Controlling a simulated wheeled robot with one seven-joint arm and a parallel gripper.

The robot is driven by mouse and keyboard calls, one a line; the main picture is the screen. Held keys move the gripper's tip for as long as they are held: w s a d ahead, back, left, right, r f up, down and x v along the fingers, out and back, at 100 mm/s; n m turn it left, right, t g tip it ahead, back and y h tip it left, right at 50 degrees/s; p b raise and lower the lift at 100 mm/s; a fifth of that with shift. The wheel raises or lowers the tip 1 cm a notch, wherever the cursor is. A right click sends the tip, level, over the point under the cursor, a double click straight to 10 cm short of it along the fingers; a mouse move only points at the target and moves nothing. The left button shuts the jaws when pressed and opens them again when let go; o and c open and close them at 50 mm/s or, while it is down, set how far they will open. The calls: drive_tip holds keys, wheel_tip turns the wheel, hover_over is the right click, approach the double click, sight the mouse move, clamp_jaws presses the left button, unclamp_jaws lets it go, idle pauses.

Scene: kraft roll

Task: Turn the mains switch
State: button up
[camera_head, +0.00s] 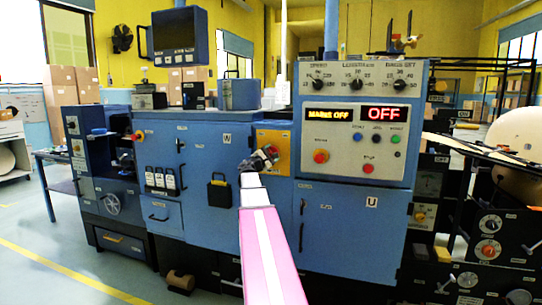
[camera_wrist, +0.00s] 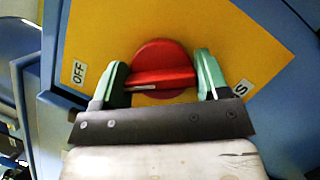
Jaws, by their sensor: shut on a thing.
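The mains switch is a red round knob (camera_wrist: 160,55) with a raised bar across it, on a yellow plate (camera_wrist: 225,25). The bar carries a white line on its left half, towards the OFF label (camera_wrist: 79,73). Another label (camera_wrist: 241,88), partly hidden, sits right of the knob. My gripper (camera_wrist: 161,78) has one green finger at each end of the bar and is shut on it. In the head view my gripper (camera_head: 260,162) reaches the yellow plate (camera_head: 284,143) and mostly hides the knob. A yellow display (camera_head: 328,114) reads MAINS OFF.
A red display (camera_head: 384,113) reads OFF on the control panel (camera_head: 340,160). A red button (camera_head: 320,156) sits right of the yellow plate. Blue cabinet doors (camera_head: 345,230) lie below. A black padlock-shaped item (camera_head: 220,192) hangs left of my arm.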

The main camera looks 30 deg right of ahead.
drive_tip(key=shift+n, duration=0.7)
drive_tip(key=o, duration=0.9)
drive_tip(key=shift+o, duration=0.2)
drive_tip(key=v, duration=1)
drive_tip(key=shift+s+a+f, duration=0.25)
drive_tip(key=shift+a, duration=0.05)
